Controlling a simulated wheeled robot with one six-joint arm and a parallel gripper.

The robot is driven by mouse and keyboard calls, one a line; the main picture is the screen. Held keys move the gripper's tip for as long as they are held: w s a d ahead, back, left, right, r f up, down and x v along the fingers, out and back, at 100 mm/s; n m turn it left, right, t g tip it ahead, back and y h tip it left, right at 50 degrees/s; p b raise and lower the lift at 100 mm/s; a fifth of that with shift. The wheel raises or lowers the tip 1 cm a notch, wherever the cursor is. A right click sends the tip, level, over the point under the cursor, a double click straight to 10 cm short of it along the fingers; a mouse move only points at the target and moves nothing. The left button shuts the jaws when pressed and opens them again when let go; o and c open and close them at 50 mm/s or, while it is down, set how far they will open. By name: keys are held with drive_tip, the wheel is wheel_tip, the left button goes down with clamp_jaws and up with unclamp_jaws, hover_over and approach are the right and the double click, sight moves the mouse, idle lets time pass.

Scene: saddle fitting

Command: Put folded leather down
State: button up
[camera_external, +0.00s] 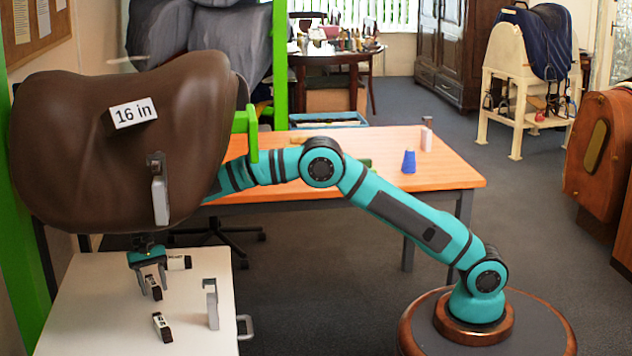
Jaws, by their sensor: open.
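My gripper (151,279) points down over the white table at lower left, under the big brown saddle form, and its jaws are open. A small dark piece with a pale label (154,291) is at its fingertips, low over or on the tabletop; I cannot tell whether it touches the fingers. A similar dark piece with a pale label (162,327) lies nearer the front. Another labelled piece (179,262) is just right of the gripper. Which of these is the folded leather is too small to tell.
A grey clamp-like piece (211,303) stands right of the gripper. An orange table (440,176) holds a blue spool (408,162).

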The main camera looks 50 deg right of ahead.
drive_tip(key=v, duration=1.2)
drive_tip(key=shift+r, duration=0.15)
